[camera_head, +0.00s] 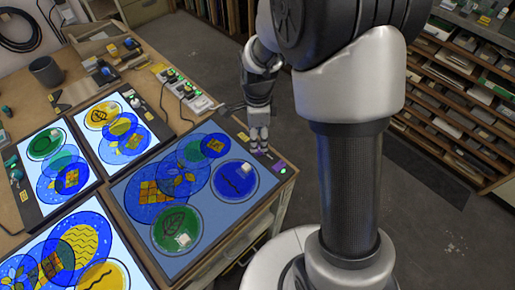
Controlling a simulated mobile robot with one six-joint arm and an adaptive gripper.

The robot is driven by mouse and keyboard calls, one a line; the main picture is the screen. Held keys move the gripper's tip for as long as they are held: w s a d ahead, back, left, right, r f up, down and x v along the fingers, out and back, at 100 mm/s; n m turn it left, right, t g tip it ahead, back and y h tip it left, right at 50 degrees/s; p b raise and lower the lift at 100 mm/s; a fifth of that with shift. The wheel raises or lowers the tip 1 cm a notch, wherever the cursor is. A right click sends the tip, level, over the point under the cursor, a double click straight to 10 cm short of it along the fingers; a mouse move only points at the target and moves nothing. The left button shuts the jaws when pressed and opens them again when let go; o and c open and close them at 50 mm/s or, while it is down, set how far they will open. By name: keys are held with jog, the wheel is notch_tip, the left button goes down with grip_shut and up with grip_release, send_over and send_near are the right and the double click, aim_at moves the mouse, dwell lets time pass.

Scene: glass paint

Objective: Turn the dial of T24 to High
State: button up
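My gripper (259,143) points down at the right edge of a lit light panel (205,125) with blue, green and yellow glass discs on it. Its fingertips are over a dark control strip (275,163) along that edge, beside a small purple part (262,154). I cannot tell whether they touch it, or whether the fingers are open or shut. A green light (283,171) glows at the strip's near end. No label reads as T24, and no dial setting can be read.
Other lit panels (15,151) with coloured discs lie to the left. Power strips (189,91) with green lights sit behind. A dark grey mug (46,71) stands at the back left. Wooden shelves (470,75) are at the right, with open floor (430,195) before them.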

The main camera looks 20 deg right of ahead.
aim_at(259, 151)
notch_tip(259, 151, down, 6)
jog(key=shift+r+b, duration=0.1)
jog(key=shift+b, duration=0.65)
jog(key=shift+c, duration=0.3)
grip_shut()
